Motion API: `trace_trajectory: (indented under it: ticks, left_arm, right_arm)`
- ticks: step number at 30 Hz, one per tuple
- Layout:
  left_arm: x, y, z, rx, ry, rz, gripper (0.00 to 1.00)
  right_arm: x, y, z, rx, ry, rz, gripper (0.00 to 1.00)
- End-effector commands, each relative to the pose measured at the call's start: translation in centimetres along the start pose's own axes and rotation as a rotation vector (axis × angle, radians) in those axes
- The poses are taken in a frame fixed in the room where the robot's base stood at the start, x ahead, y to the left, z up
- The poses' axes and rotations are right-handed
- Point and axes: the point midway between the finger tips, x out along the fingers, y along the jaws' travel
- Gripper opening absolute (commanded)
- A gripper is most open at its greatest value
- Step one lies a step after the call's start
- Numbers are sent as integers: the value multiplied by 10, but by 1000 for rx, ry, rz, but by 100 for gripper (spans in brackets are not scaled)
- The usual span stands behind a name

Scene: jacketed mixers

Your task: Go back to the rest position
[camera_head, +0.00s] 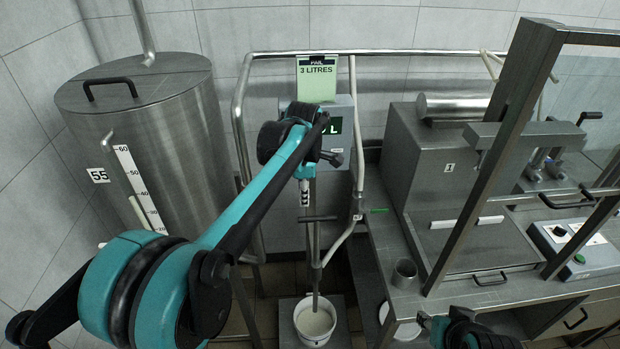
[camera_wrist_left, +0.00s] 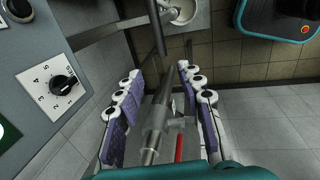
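My left arm crosses the head view from the lower left. Its gripper (camera_head: 306,190) hangs in front of the upright pipe (camera_head: 315,240) below the display box, mostly hidden by the wrist. In the left wrist view the gripper (camera_wrist_left: 160,70) is open, its two purple-padded fingers apart. A metal pipe with a valve body (camera_wrist_left: 158,118) and a red handle (camera_wrist_left: 179,148) shows in the gap between them; I cannot tell how deep it lies. Part of my right arm shows at the bottom of the head view; its fingers are out of view.
A white pail (camera_head: 314,321) with pale contents stands under the pipe. A steel tank (camera_head: 160,130) is left, a rail (camera_head: 239,125) behind my arm. A green sign (camera_head: 317,84) reads PAIL 3 LITRES. A steel bench with a framed machine (camera_head: 440,165) fills the right.

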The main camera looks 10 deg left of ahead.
Motion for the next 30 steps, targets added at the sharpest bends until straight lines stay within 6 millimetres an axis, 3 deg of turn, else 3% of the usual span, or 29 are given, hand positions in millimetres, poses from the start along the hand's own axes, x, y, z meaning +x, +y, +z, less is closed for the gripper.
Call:
trace_trajectory:
  ticks: [5,10,15,19,24,30]
  left_arm:
    - [-1,-2,-1,14,-2,3,38]
    - [-10,-31,-14,221,-19,48,38]
    - [-15,-91,-37,648,-25,153,38]
    - [-7,-141,-55,992,7,246,38]
    - [18,-202,-74,1415,93,355,38]
    - [47,-245,-86,1738,202,428,38]
  right_arm:
    - [0,0,0,0,0,0,40]
    - [6,0,4,0,0,0,40]
    - [15,0,11,0,0,0,40]
    - [22,0,16,0,0,0,40]
    - [29,0,21,0,0,0,40]
    - [34,0,25,0,0,0,40]
